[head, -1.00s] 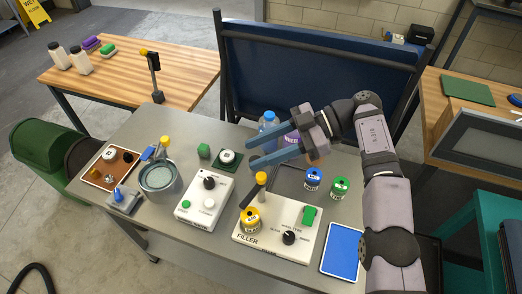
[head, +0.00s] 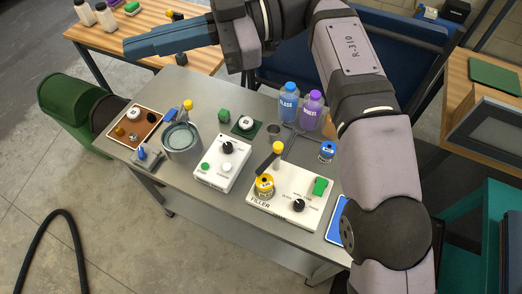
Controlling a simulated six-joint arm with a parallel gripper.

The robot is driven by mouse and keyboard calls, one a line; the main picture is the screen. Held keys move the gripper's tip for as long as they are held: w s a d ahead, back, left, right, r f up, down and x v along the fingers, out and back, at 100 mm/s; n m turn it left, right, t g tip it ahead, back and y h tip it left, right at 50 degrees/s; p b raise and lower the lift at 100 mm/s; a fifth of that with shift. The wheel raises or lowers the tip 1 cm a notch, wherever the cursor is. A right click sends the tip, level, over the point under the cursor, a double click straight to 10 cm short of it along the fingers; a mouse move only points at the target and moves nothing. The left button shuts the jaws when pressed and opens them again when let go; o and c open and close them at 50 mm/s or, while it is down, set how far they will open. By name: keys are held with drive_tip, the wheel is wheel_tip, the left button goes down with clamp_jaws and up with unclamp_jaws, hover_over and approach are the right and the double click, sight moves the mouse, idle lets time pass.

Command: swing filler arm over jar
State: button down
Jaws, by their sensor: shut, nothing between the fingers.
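The white filler unit (head: 285,206) stands on the grey table. Its black filler arm (head: 267,162) has a yellow knob (head: 278,147) at its upper right end. The bar slants down-left, its lower end close above a yellow-topped container (head: 264,186) on the filler in the picture. I cannot tell whether it is directly over that container. A small grey cup (head: 273,130) stands behind the filler; I cannot tell which of these is the jar. My gripper (head: 130,47) is shut and empty, raised at the upper left, well away from the filler.
A white control box (head: 222,165), a grey pot (head: 181,142) and a brown tray (head: 136,130) stand left of the filler. Blue (head: 288,102) and purple (head: 311,110) bottles stand behind. A blue can (head: 327,152) is close to my arm.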

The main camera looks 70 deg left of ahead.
drive_tip(key=a+r+m+g+y, duration=0.35)
drive_tip(key=r+y, duration=0.25)
drive_tip(key=r, duration=0.4)
drive_tip(key=w+a+r+m+t+y, duration=0.45)
drive_tip(key=a+m+y, duration=0.2)
drive_tip(key=y, duration=0.25)
drive_tip(key=w+a+f+m+t+y, duration=0.2)
drive_tip(key=w+a+f+m+t, duration=0.35)
drive_tip(key=w+t, duration=0.25)
drive_tip(key=w+a+f+m+t+y, duration=0.1)
drive_tip(key=w+a+f+m+t, duration=0.3)
drive_tip(key=w+f+m+t, duration=0.35)
drive_tip(key=w+d+f+t+h, duration=0.1)
drive_tip(key=d+f+h, duration=0.3)
drive_tip(key=f, duration=0.7)
drive_tip(key=w+d+f+t+h, duration=0.15)
drive_tip(key=f+h, duration=0.35)
drive_tip(key=f, duration=0.7)
drive_tip(key=s+d+f+n+g+h, duration=0.2)
drive_tip(key=s+d+f+n+h, duration=0.1)
drive_tip(key=d, duration=0.3)
drive_tip(key=s+d+f+n+g+h, duration=0.1)
drive_tip(key=s+d+f+n+h, duration=0.2)
drive_tip(key=d+f+n+h, duration=0.1)
drive_tip(key=d+f+n, duration=0.1)
drive_tip(key=d+n, duration=0.1)
drive_tip(key=d, duration=0.1)
drive_tip(key=shift+s+f+g+p, duration=0.2)
drive_tip(key=shift+g+p, duration=0.1)
drive_tip(key=shift+g, duration=0.1)
